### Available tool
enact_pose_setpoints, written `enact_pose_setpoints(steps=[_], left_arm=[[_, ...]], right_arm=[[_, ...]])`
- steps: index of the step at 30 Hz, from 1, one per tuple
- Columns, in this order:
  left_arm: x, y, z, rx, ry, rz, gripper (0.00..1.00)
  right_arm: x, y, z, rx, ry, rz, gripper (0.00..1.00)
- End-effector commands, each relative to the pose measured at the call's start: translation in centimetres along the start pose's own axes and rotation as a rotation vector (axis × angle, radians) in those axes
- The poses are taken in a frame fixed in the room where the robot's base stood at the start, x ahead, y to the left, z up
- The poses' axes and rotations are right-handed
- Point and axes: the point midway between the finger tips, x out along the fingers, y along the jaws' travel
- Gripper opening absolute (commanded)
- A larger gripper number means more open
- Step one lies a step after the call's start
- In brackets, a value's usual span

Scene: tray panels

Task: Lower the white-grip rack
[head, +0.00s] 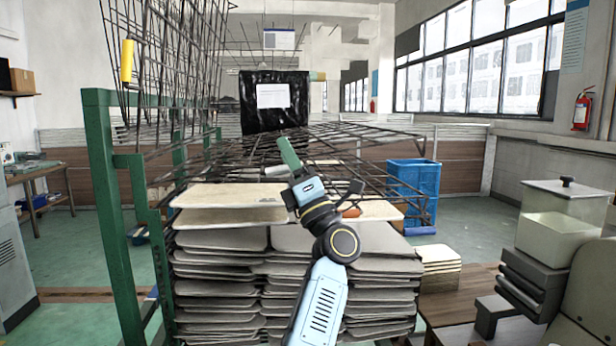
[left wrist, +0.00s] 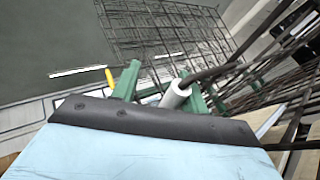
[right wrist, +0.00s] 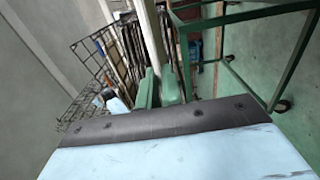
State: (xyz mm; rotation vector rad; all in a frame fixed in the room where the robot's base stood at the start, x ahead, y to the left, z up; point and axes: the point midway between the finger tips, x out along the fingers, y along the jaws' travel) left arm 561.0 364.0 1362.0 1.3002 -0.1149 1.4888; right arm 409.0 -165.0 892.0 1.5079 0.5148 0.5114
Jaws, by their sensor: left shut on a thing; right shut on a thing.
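The white-grip rack (head: 345,150) is a dark wire grid lying almost level, tilted slightly, above the stacked trays. Its white grip (head: 277,171) shows beside my left gripper (head: 290,155). In the left wrist view the white grip (left wrist: 176,94) sits between the green fingers of my left gripper (left wrist: 158,86), which is shut on it. In the right wrist view my right gripper (right wrist: 160,90) has its green fingers shut on a long pale bar (right wrist: 150,35); I cannot tell which part this is. The right gripper cannot be made out in the head view.
Raised wire racks with a yellow grip (head: 127,61) stand at upper left. A green frame (head: 119,240) borders the left of the grey tray stacks (head: 215,260). A blue crate (head: 412,180) stands behind at right. A wooden table (head: 462,300) stands at front right.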

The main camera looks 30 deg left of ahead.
Motion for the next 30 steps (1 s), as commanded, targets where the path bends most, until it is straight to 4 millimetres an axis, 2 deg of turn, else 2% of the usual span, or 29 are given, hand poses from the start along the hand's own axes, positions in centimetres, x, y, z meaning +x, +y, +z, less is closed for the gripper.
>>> enact_pose_setpoints(steps=[6, 9, 14, 15, 16, 30], left_arm=[[-4.9, 0.2, 0.2, -0.007, -0.004, 0.004, 0.37], [-7.1, 0.2, 0.3, -0.009, -0.003, 0.003, 0.47], [-9.6, 0.3, 0.4, -0.011, -0.003, 0.003, 0.55], [-10.1, 0.3, 0.4, -0.011, -0.002, 0.003, 0.48], [-10.3, 0.3, 0.4, -0.011, -0.002, 0.005, 0.37], [-10.9, 0.0, 0.1, -0.003, -0.001, 0.002, 0.37]], right_arm=[[0.0, -1.0, 0.0, 0.0, 0.0, 0.001, 0.0], [-0.1, -1.4, 0.1, 0.0, -0.001, 0.001, 0.0], [-0.1, -1.8, 0.1, 0.0, -0.001, 0.001, 0.0], [-0.1, -1.9, 0.1, 0.0, -0.001, 0.001, 0.0], [-0.1, -1.9, 0.1, 0.0, -0.001, 0.001, 0.0], [0.0, -2.0, 0.0, 0.0, 0.0, 0.001, 0.0]])
